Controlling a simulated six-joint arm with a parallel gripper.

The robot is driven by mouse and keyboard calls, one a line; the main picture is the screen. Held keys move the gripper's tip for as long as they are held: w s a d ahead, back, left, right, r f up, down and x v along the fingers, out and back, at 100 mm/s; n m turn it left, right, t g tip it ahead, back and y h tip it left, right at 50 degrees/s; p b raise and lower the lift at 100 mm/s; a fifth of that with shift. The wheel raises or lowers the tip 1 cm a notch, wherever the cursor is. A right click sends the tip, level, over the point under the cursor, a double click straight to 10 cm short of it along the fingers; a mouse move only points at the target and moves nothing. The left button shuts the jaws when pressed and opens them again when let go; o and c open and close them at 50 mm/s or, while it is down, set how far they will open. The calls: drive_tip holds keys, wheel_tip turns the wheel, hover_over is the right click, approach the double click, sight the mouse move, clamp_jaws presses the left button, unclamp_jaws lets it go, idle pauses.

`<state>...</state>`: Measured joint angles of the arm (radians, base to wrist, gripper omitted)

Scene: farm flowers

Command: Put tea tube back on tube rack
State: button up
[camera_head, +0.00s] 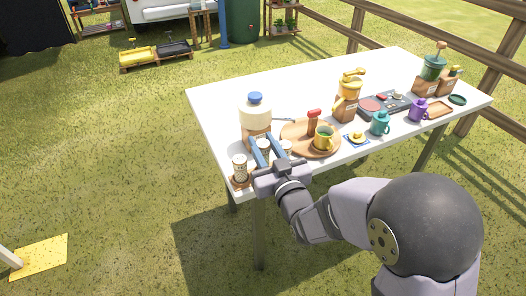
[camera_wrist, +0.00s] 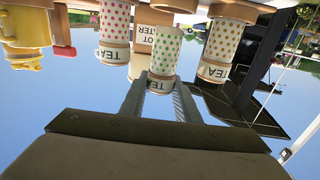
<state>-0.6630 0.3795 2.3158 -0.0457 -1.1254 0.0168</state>
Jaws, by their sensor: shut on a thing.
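My gripper (camera_head: 263,148) is at the near left corner of the table, its two blue fingers around a tea tube. In the wrist view, which is upside down, my gripper (camera_wrist: 160,92) is shut on a green-dotted tube (camera_wrist: 163,55) marked TEA. A brown-dotted tea tube (camera_wrist: 222,42) stands to its right and a red-dotted one (camera_wrist: 115,22) to its left. In the head view the left tube (camera_head: 240,167) stands on the brown wooden rack (camera_head: 241,182). Whether the held tube touches the rack is hidden.
A hot water dispenser (camera_head: 255,113) with a blue cap stands just behind the tubes. A round wooden tray (camera_head: 297,139) with a yellow cup (camera_head: 324,138) is to the right. Teal (camera_head: 380,124) and purple (camera_head: 419,110) cups stand farther right. The table's back left is clear.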

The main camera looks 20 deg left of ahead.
sight(265, 157)
drive_tip(key=shift+f, duration=1.25)
drive_tip(key=shift+f, duration=0.1)
drive_tip(key=shift+f+b, duration=0.15)
drive_tip(key=shift+b, duration=0.2)
drive_tip(key=o, duration=0.8)
drive_tip(key=shift+o, duration=0.2)
